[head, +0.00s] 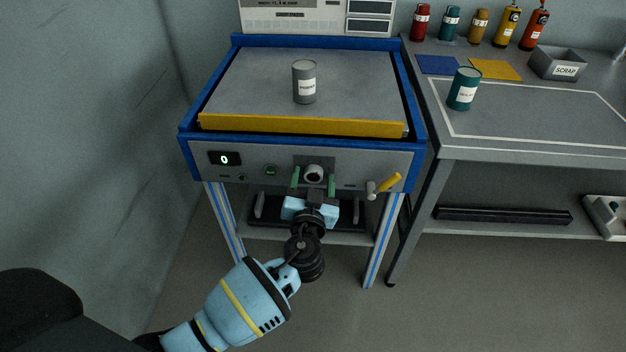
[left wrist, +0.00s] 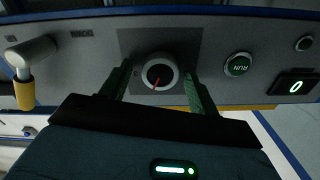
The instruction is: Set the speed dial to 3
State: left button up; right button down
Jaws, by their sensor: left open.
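The speed dial (head: 314,174) is a round knob with a pale rim on a dark plate in the middle of the blue-framed machine's front panel. In the left wrist view the dial (left wrist: 159,74) has a dark face and a red pointer; its scale marks are too small to read. My left gripper (head: 313,182) is open in front of the panel, one green finger on each side of the dial. In the left wrist view the fingers of the left gripper (left wrist: 158,85) flank the dial with gaps visible. My right gripper is not in view.
A display (head: 225,159) reads 0, and a green RUN button (left wrist: 237,64) sits between it and the dial. A yellow-handled lever (head: 388,183) sticks out at the panel's right. A grey can (head: 304,82) stands on the machine top. A workbench (head: 540,145) stands to the right.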

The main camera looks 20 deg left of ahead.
pick_arm(q)
jog(key=c, duration=1)
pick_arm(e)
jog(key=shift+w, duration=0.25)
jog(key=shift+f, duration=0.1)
pick_arm(q)
jog(key=m+b, duration=0.1)
jog(key=m, duration=0.8)
jog(key=shift+m, duration=0.3)
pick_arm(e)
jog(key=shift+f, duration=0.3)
pick_arm(q)
jog(key=shift+f+m, duration=0.1)
jog(key=shift+m, duration=0.2)
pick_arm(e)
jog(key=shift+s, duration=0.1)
